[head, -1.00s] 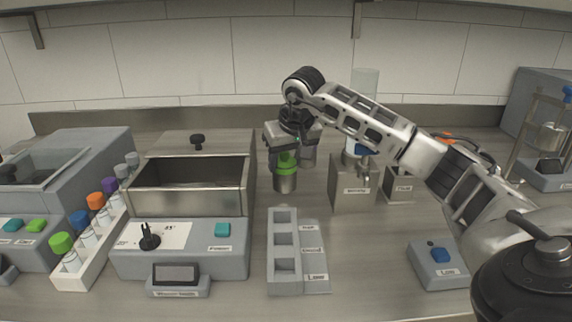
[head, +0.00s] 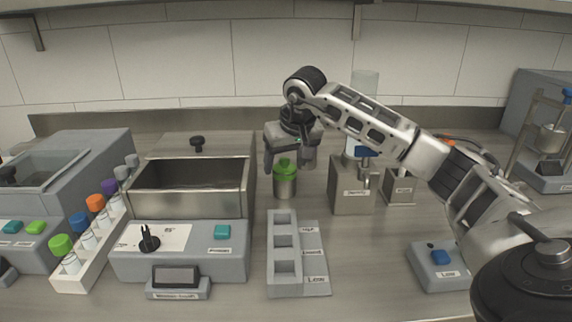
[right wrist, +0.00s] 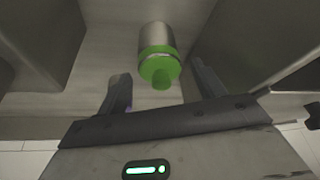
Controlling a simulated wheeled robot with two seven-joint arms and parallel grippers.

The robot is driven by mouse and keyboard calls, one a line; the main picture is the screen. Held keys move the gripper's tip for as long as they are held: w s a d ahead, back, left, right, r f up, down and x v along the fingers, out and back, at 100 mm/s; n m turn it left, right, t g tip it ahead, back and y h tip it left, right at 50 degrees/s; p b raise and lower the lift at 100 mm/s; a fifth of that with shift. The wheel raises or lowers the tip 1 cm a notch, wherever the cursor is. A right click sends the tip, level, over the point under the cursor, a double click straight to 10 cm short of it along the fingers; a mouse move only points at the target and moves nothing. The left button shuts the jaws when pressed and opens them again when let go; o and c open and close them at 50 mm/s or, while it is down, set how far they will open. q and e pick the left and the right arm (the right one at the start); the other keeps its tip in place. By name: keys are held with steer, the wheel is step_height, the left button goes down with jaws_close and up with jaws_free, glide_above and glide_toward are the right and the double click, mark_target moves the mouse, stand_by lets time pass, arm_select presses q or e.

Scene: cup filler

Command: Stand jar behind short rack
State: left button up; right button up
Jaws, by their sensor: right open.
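The jar (head: 285,184) is a metal cylinder with a green lid and knob. It stands upright on the counter, behind the short grey rack (head: 283,242) with its square wells. In the right wrist view the jar (right wrist: 157,55) shows lid toward the camera, beyond the fingertips. My right gripper (head: 288,164) is open above and around the top of the jar, apart from its body. In the right wrist view its two fingers (right wrist: 160,85) are spread with nothing between them. My left gripper is not in view.
A steel basin (head: 190,187) stands left of the jar and a dispenser block (head: 353,190) stands right of it. A white tube rack (head: 90,250) with coloured caps is at the left.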

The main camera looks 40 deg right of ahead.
steer(key=v, duration=1)
steer(key=shift+s+r+p, duration=0.15)
steer(key=shift+r+p, duration=0.05)
steer(key=shift+p, duration=0.25)
steer(key=shift+a, duration=0.1)
